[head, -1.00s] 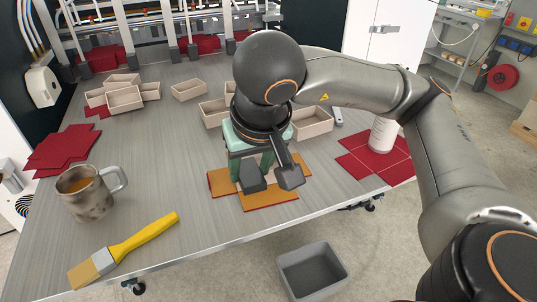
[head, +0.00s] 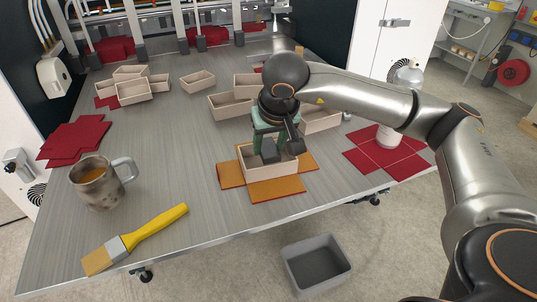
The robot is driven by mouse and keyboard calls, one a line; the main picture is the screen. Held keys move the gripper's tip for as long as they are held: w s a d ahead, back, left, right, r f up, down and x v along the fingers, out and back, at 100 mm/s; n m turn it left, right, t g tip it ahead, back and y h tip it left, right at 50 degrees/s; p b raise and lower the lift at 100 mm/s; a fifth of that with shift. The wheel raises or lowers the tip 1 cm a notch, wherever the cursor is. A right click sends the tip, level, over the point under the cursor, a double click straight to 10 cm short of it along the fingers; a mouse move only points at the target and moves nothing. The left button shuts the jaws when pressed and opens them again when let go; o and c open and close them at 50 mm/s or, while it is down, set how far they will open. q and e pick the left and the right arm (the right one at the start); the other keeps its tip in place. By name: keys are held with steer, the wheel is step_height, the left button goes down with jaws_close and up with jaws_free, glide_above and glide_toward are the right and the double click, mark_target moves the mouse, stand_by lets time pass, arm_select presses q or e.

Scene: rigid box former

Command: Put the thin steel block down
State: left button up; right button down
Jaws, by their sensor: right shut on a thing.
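My right gripper (head: 268,153), with green fingers, points down into a small open beige box (head: 272,174). The box sits on an orange sheet with red edges (head: 277,190) near the table's front edge. The gripper is shut on the thin steel block, which is mostly hidden by the fingers, the wrist and the box walls. I cannot tell whether the block touches the box floor. My left gripper is out of view.
Several open beige boxes (head: 232,106) stand behind. Red sheets lie at left (head: 75,140) and right (head: 390,158); a white cylinder (head: 388,136) stands on the right ones. A mug (head: 97,185) and yellow brush (head: 150,228) are at front left. A grey bin (head: 316,265) is below.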

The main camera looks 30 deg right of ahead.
mark_target(270, 151)
steer(key=shift+w+f, duration=0.2)
steer(key=shift+f, duration=0.05)
steer(key=f, duration=0.3)
steer(key=shift+w+d+f, duration=0.15)
steer(key=shift+w+f, duration=0.05)
steer(key=shift+f, duration=0.05)
steer(key=shift+f, duration=0.1)
steer(key=shift+c, duration=1.7)
jaws_free()
